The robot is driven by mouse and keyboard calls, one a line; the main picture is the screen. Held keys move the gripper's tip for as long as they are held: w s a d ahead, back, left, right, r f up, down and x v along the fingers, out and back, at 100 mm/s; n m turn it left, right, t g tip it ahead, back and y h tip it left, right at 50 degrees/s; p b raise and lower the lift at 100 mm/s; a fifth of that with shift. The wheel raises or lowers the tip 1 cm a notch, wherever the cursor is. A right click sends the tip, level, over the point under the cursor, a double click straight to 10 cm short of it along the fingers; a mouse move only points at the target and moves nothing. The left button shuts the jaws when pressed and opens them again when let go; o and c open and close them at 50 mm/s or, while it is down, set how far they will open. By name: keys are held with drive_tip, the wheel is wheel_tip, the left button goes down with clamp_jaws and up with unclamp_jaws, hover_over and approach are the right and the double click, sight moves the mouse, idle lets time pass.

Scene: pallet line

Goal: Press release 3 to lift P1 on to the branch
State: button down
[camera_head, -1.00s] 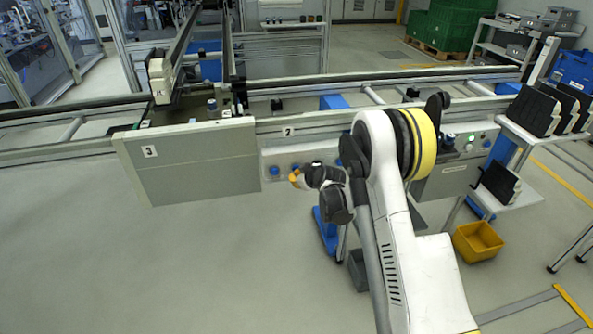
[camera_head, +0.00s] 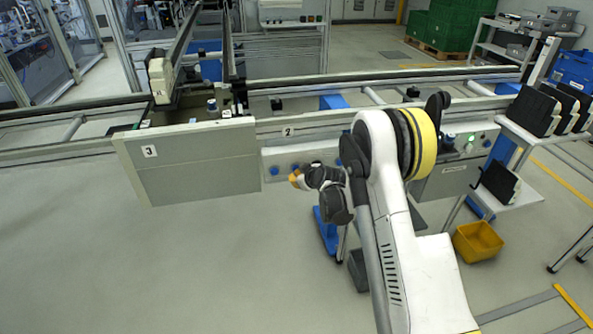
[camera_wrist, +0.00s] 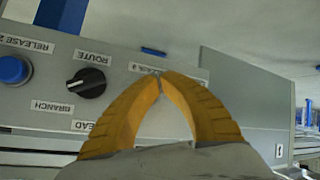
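My gripper (camera_wrist: 161,77) has its two yellow fingers closed together at the tips, with nothing visible between them. It points at the grey control panel (camera_wrist: 115,85) in the wrist view. A label ending in 3 (camera_wrist: 140,68) is partly covered by the fingertips, and any button below it is hidden behind the fingers. I cannot tell whether the tips touch the panel. In the head view my gripper (camera_head: 294,180) is at the front of the button box below the conveyor. A small blue-and-white cylinder (camera_head: 212,105) stands by the branch conveyor (camera_head: 181,50); I cannot make out P1.
The black route knob (camera_wrist: 88,83) and the blue release 2 button (camera_wrist: 14,69) are left of my fingers. A grey wall (camera_wrist: 245,95) stands out to their right. A large plate marked 3 (camera_head: 190,165) hangs left of the box. A yellow bin (camera_head: 478,241) stands right.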

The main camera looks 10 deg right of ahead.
drive_tip(key=shift+s, duration=0.65)
